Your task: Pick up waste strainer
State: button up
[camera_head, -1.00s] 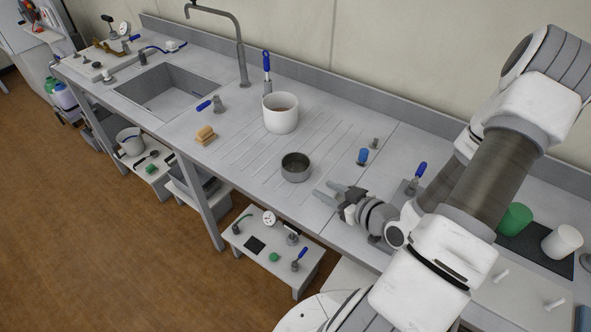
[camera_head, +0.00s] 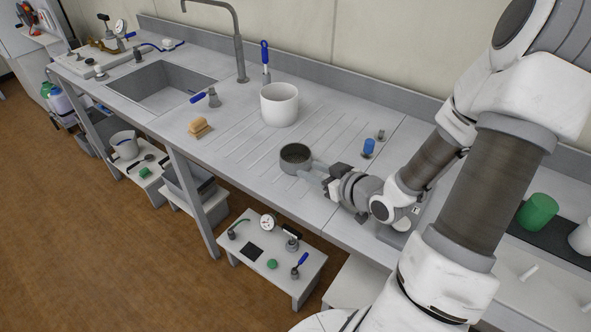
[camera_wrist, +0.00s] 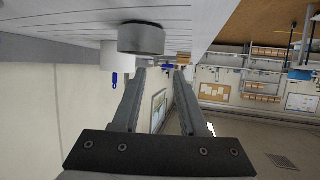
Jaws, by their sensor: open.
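The waste strainer appears to be the small round dark-grey metal cup (camera_head: 293,163) standing upright on the ribbed drainboard. My gripper (camera_head: 313,167) is just to its right, low over the counter, its fingers pointing at the cup. In the wrist view the cup's grey side (camera_wrist: 141,40) shows upside down beyond the fingertips, up and to the left of the gap. My gripper (camera_wrist: 160,72) is open with nothing between its fingers there. Whether a finger touches the cup cannot be told.
A white pot (camera_head: 279,108) stands behind the cup. A yellow sponge (camera_head: 199,127), a blue-handled tap (camera_head: 212,98) and a small blue-topped fitting (camera_head: 368,147) are on the counter. The sink (camera_head: 160,85) lies at the far left. The front drainboard is clear.

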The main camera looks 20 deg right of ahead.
aim_at(296, 160)
jog(key=shift+w+a+f+b, duration=0.15)
jog(key=shift+w+f+b, duration=0.3)
jog(key=shift+b, duration=0.35)
jog(key=x, duration=0.4)
jog(key=shift+r, duration=0.15)
jog(key=shift+a+b+x, duration=0.15)
jog(key=shift+b+x, duration=0.1)
jog(key=shift+x, duration=1.2)
jog(key=shift+a+b+x, duration=0.1)
jog(key=shift+b+x, duration=0.1)
jog(key=shift+x, duration=1.2)
jog(key=shift+r, duration=0.15)
grip_shut()
jog(key=shift+s, duration=0.1)
